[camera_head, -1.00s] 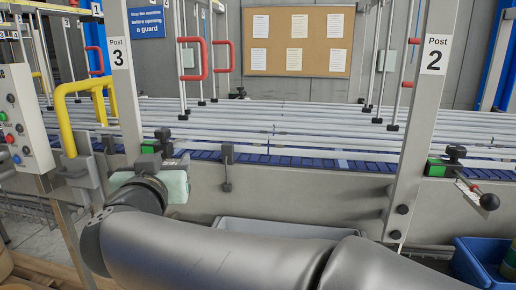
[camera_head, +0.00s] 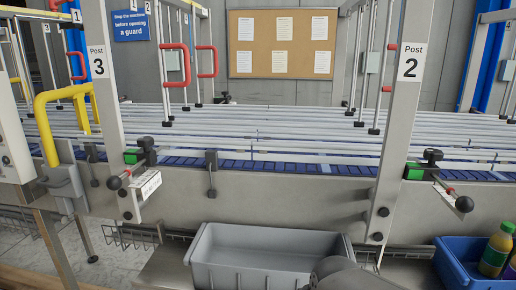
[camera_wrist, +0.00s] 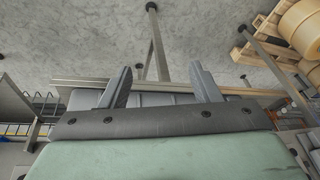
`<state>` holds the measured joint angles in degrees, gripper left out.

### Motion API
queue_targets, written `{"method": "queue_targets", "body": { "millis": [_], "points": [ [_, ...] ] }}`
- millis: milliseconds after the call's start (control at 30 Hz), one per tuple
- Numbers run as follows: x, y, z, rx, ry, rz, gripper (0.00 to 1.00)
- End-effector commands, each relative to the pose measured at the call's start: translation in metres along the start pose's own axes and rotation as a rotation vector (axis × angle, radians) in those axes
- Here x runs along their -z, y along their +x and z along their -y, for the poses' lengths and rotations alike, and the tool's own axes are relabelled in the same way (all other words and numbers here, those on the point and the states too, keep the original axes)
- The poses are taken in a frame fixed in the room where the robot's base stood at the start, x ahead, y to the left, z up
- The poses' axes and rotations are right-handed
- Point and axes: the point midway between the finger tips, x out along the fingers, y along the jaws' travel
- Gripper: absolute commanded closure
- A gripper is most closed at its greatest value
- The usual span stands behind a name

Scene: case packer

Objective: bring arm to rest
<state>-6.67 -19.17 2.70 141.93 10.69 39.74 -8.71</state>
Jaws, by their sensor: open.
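My gripper (camera_wrist: 160,88) shows only in the wrist view. Its two fingers stand well apart, open, with nothing held between them. Beyond the fingertips are the grey concrete floor and a metal leg. In the head view only a rounded grey part of my arm (camera_head: 342,272) shows at the bottom edge, in front of the grey bin. The gripper is out of the head view.
The grey bin (camera_head: 215,271) looks empty where visible. A blue bin (camera_head: 452,262) with bottles stands at right. Post 3 (camera_head: 99,70) and Post 2 (camera_head: 410,65) carry black-knobbed latches. A yellow rail (camera_head: 43,128) is at left. Pallets with rolls (camera_wrist: 300,30) show in the wrist view.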

Motion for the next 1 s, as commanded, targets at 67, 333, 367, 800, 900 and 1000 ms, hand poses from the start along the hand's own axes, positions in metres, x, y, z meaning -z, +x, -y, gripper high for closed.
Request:
{"method": "queue_targets", "body": {
  "millis": [67,333,367,800,900,1000],
  "points": [
    [-0.036,-0.001,-0.022,-0.045,0.066,0.117,0.43],
    [-0.070,-0.004,-0.041,-0.091,0.133,0.231,0.43],
    [-0.070,-0.004,-0.041,-0.091,0.133,0.231,0.43],
    [-0.070,-0.004,-0.041,-0.091,0.133,0.231,0.43],
    [-0.070,-0.004,-0.041,-0.091,0.133,0.231,0.43],
    [-0.070,-0.004,-0.041,-0.091,0.133,0.231,0.43]
  ]
}}
